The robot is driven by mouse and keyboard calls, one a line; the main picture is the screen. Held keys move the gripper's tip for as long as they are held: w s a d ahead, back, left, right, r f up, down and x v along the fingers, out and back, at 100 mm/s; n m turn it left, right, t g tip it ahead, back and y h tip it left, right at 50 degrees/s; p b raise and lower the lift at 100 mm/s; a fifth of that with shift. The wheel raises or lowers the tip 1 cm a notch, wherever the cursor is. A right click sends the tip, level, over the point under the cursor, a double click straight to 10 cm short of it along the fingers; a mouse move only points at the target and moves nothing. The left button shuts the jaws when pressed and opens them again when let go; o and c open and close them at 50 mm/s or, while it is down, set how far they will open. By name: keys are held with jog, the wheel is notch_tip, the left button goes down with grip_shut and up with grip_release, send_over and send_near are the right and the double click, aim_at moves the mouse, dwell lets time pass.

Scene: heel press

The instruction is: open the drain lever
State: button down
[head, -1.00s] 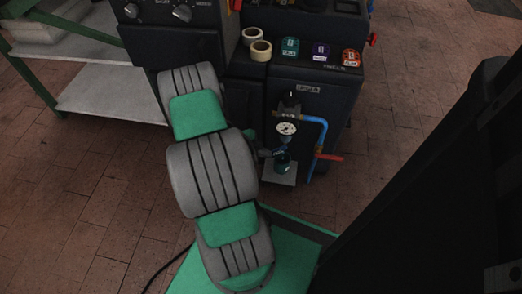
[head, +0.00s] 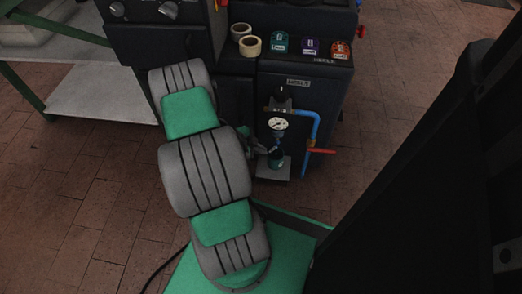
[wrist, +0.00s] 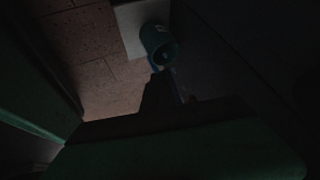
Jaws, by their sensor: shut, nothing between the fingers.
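A red lever (head: 321,151) sticks out to the right from the blue pipe (head: 314,130) on the front of the dark machine. A round white gauge (head: 278,124) sits left of the pipe, above a small teal cup (head: 276,158). My gripper (head: 262,149) is mostly hidden behind my arm, just left of the cup and apart from the red lever. In the dark wrist view my gripper (wrist: 164,84) shows as a dark, shut shape, with the teal cup (wrist: 157,40) beyond its tip. I cannot make out the red lever there.
A pale plate (head: 272,168) lies under the cup. Tape rolls (head: 251,46) and several coloured labelled tags (head: 310,46) sit on the machine's ledge. A metal table (head: 100,92) stands at the left. Brick floor is open right of the lever.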

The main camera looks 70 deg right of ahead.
jog(key=w+a+r+p, duration=0.1)
jog(key=w+a+p, duration=0.2)
jog(key=w+a, duration=0.6)
jog(key=shift+w+r+p, duration=0.25)
jog(key=shift+w+p, duration=0.05)
jog(key=shift+r, duration=0.1)
